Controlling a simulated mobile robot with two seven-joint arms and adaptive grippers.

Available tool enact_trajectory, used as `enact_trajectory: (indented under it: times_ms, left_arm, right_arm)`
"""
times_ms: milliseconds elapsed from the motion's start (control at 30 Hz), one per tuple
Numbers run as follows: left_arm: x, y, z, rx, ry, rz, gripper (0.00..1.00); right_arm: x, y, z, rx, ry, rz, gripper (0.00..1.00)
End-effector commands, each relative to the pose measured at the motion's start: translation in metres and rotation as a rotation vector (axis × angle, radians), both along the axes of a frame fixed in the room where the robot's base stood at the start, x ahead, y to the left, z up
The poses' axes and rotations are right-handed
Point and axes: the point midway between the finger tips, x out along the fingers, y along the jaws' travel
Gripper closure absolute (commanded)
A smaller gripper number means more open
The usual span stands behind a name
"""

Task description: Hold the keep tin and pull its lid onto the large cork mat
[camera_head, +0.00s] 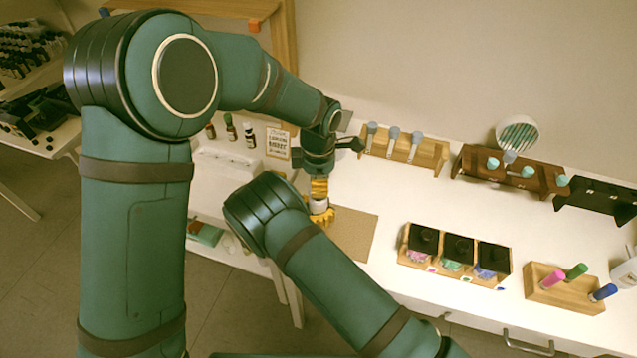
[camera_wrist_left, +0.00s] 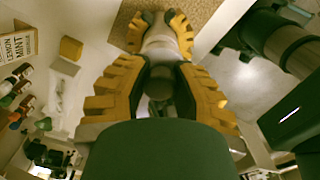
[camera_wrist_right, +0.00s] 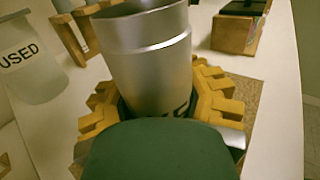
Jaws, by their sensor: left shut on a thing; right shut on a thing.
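The keep tin (camera_head: 320,205) is a silver cylinder, upright in the head view near the left end of the table. It fills the middle of the right wrist view (camera_wrist_right: 145,60), with dark lettering partly hidden low on its side. My right gripper (camera_head: 322,217) is shut around its lower body. My left gripper (camera_head: 319,187) comes down from above and is shut at the tin's top, on the lid; its fingers hide the lid's edge. The lid joint is not clear. The large cork mat (camera_head: 362,232) lies beside and beneath the grippers.
A clear jar marked USED (camera_wrist_right: 35,65) stands near the tin. Wooden racks (camera_head: 405,150) line the back; a three-box tray (camera_head: 455,255) and a marker block (camera_head: 565,290) stand right. Small bottles (camera_head: 230,128) and a sign stand left. My arms hide much of the left.

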Motion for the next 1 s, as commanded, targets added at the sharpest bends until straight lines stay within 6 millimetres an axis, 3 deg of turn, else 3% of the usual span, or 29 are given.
enact_trajectory:
  times_ms: [233, 600, 800, 833, 900, 967, 1000]
  left_arm:
    - [0.000, 0.000, 0.002, 0.000, -0.001, 0.000, 1.00]
    - [0.000, 0.000, 0.039, 0.000, 0.000, 0.000, 1.00]
    - [0.000, 0.000, 0.040, 0.000, 0.001, 0.000, 1.00]
    - [0.000, 0.000, 0.040, 0.000, 0.001, 0.000, 1.00]
    - [0.000, 0.000, 0.040, 0.000, 0.001, 0.000, 1.00]
    - [0.000, 0.000, 0.040, 0.000, 0.001, 0.000, 1.00]
    - [0.000, 0.000, 0.040, 0.000, 0.001, 0.000, 1.00]
  right_arm:
    - [0.000, 0.000, 0.000, 0.001, 0.001, 0.000, 1.00]
    - [0.000, 0.000, -0.001, 0.001, 0.001, 0.000, 1.00]
    - [0.000, 0.000, 0.000, 0.001, 0.001, 0.000, 1.00]
    - [0.000, 0.000, 0.000, 0.001, 0.001, 0.000, 0.72]
    - [0.000, 0.000, 0.000, 0.001, 0.001, 0.000, 0.48]
    - [0.000, 0.000, 0.000, 0.001, 0.001, 0.000, 0.31]
    - [0.000, 0.000, 0.000, 0.000, 0.001, 0.000, 0.31]
